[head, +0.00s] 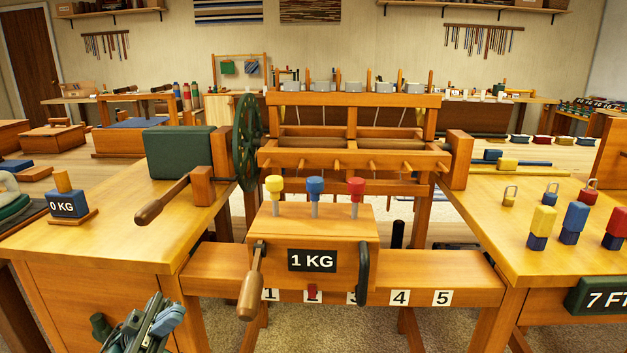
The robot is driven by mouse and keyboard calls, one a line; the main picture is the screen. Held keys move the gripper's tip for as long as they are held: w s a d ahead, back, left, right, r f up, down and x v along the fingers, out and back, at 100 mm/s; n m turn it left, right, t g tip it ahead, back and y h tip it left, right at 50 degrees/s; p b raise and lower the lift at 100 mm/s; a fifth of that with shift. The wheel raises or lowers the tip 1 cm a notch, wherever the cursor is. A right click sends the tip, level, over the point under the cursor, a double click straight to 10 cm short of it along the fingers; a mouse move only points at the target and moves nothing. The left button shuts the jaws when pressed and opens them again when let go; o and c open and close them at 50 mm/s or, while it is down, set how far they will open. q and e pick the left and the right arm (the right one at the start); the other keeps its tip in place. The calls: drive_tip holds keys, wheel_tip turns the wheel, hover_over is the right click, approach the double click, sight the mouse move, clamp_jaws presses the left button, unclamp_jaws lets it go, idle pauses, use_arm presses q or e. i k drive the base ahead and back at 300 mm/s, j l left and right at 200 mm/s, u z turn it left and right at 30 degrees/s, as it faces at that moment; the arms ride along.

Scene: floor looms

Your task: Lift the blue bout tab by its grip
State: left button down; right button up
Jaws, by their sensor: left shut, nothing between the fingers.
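A blue block on a dark blue base (574,222) stands upright on the right table, between a like yellow one (542,227) and a red one (616,228). A blue-topped peg (315,187) also stands on the wooden 1 KG box, between a yellow-topped and a red-topped peg. I cannot tell for sure which blue piece is the bout tab. My left gripper (165,312) is low at the lower left, in front of the left table, shut and empty. It is well apart from both blue pieces. My right gripper is not in view.
The 1 KG box (345,235) sits on a numbered rail (460,284), with handles at its sides. The loom (350,140) stands behind it. A crank handle (160,204) juts over the left table. Small padlocks (551,193) stand behind the coloured blocks. The right table's near left part is clear.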

sight(577, 214)
drive_tip(key=k, duration=0.85)
